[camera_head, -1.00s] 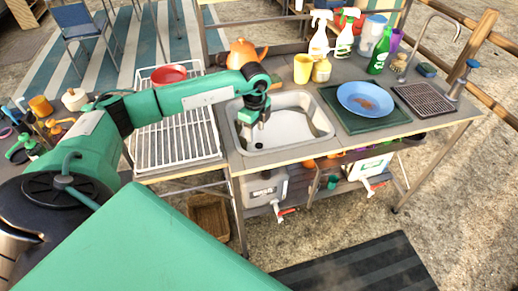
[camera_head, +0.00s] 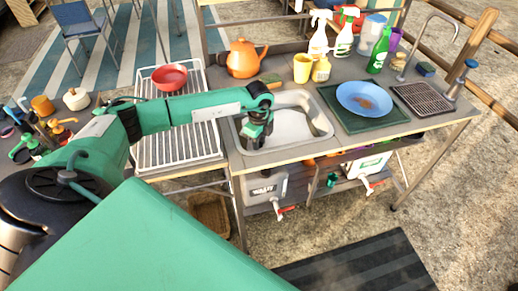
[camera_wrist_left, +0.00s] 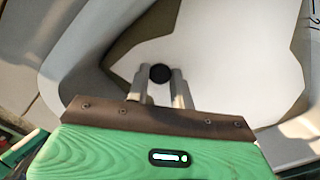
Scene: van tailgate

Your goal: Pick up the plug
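The plug (camera_wrist_left: 160,73) looks like a small round black disc in the left wrist view. It lies between the two grey fingertips against the pale sink bottom. My left gripper (camera_wrist_left: 160,80) has its fingers standing apart with a narrow light gap between them. Whether they touch the plug is not clear. In the head view my left gripper (camera_head: 256,140) points down inside the left part of the sink basin (camera_head: 300,140). The plug is hidden there behind the gripper. My right gripper is not in view.
A white drying rack (camera_head: 180,145) with a red bowl (camera_head: 169,77) stands left of the sink. An orange kettle (camera_head: 245,58) and a yellow cup (camera_head: 303,67) stand behind it. A blue plate (camera_head: 362,95) on a green tray (camera_head: 345,118) is to the right.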

